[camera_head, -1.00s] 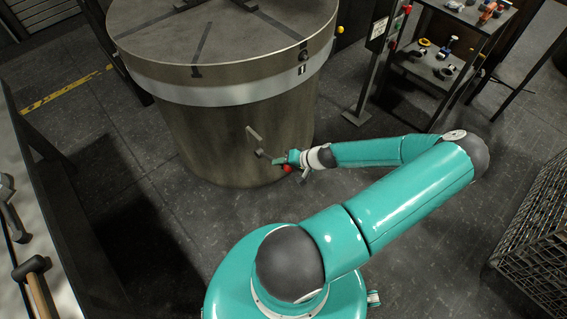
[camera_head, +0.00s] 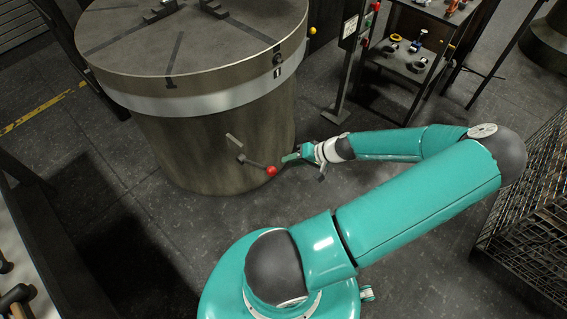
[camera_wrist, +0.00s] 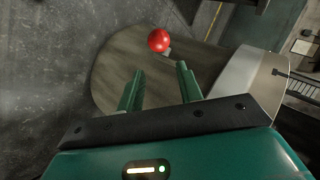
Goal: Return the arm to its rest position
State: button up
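My gripper (camera_head: 290,157) is at the end of my teal arm, just right of the large metal drum. In the wrist view its two green fingers (camera_wrist: 160,84) stand apart with nothing between them. A lever with a red ball knob (camera_head: 271,171) sticks out from the drum's side (camera_head: 205,150). The knob is close to the fingertips but apart from them. In the wrist view the red knob (camera_wrist: 159,40) lies beyond the fingertips, in front of the drum's curved wall (camera_wrist: 125,60).
A dark shelf rack (camera_head: 400,68) with small parts stands at the back right. A control post (camera_head: 347,60) with buttons stands beside the drum. A wire crate (camera_head: 535,200) is at the right. A bench (camera_head: 40,240) with hammers is at the left. Floor (camera_head: 125,165) is clear between.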

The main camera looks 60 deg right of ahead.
jog(key=shift+s+r, duration=0.25)
dwell(0.5)
jog(key=w+a+r+n+g+h, duration=0.1)
jog(key=w+a+r+n+g, duration=0.35)
jog(key=w+a+r, duration=0.55)
jog(key=w+a+r+n+g+h, duration=0.1)
jog(key=w+a+r+n+g, duration=0.45)
jog(key=r, duration=0.55)
jog(key=s+a+r+n+t, duration=0.1)
jog(key=a+r+t, duration=0.2)
jog(key=a+r, duration=0.6)
jog(key=s+a+r+n+t, duration=0.1)
jog(key=a+r+t, duration=0.1)
jog(key=a+r, duration=0.6)
jog(key=a, duration=0.6)
jog(key=shift+s+r+t, duration=0.35)
jog(key=shift+t, duration=0.05)
